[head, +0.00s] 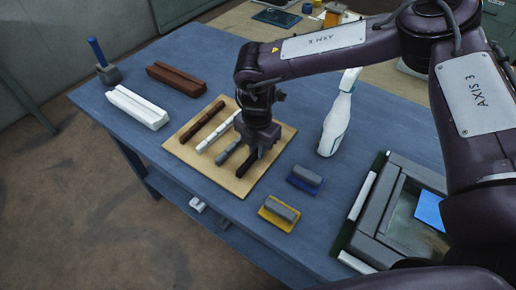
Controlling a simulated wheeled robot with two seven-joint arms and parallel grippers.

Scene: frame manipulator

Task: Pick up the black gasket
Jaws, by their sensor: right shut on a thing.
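The black gasket (247,163) is a dark strip at the right end of a row of strips on a tan board (183,151). My right gripper (256,152) points down over the right part of the board. It is shut on the black gasket, and its fingers hide part of it. I cannot tell whether the gasket touches the board. My left gripper is not in view.
Grey (228,152), white (215,135) and brown (202,121) strips lie beside the gripper. A white spray bottle (334,128) stands to the right. Blue (304,179) and yellow (279,213) blocks lie nearer the front. A grey frame (387,165) is at right.

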